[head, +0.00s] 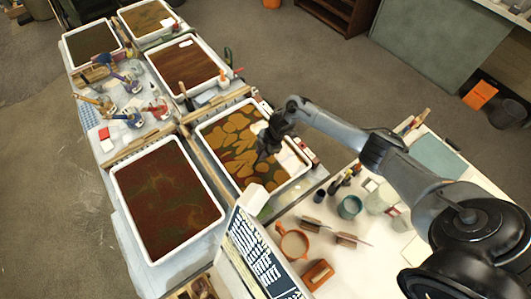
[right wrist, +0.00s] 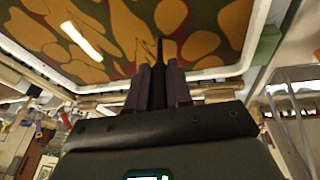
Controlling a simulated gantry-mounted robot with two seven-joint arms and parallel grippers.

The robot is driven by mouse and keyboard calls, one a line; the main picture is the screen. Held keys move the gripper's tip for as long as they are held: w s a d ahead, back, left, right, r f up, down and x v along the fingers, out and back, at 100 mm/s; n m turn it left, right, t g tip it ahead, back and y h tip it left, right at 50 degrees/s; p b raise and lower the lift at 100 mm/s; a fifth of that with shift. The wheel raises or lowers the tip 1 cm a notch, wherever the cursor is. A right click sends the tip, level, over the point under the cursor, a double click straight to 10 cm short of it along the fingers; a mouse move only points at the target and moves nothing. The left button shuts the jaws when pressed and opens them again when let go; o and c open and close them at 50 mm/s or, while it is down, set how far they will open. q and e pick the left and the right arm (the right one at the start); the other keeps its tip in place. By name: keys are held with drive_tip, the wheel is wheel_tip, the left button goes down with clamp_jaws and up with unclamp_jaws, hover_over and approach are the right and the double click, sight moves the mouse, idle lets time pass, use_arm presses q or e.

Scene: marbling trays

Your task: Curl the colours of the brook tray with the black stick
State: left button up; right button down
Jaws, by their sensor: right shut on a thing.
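My right gripper (head: 268,148) is over the middle tray (head: 212,171), which holds orange-yellow blobs on green and red. In the right wrist view my right gripper (right wrist: 158,85) is shut on a thin black stick (right wrist: 159,52). The stick's tip points at the blobbed surface, near the tray's white rim (right wrist: 205,73). I cannot tell whether the tip touches the liquid. In the head view the stick is too small and dark to make out clearly. No name is readable on the trays, so I cannot tell which is the brook tray. My left gripper is not in view.
A dark red-brown tray (head: 121,196) lies at front left. A red-brown striped tray (head: 157,71), a dark olive tray (head: 65,50) and a brown-olive tray (head: 122,17) are behind. Jars and brushes crowd the left strip. A printed board (head: 255,255) stands in front. The right table holds pots and tools.

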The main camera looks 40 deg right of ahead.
drive_tip(key=shift+w+a, duration=0.2)
drive_tip(key=shift+a, duration=0.05)
idle(0.3)
drive_tip(key=shift+w+a, duration=0.35)
drive_tip(key=shift+a, duration=0.5)
drive_tip(key=shift+s+a+p, duration=0.2)
drive_tip(key=shift+a+p, duration=0.4)
drive_tip(key=shift+a, duration=0.45)
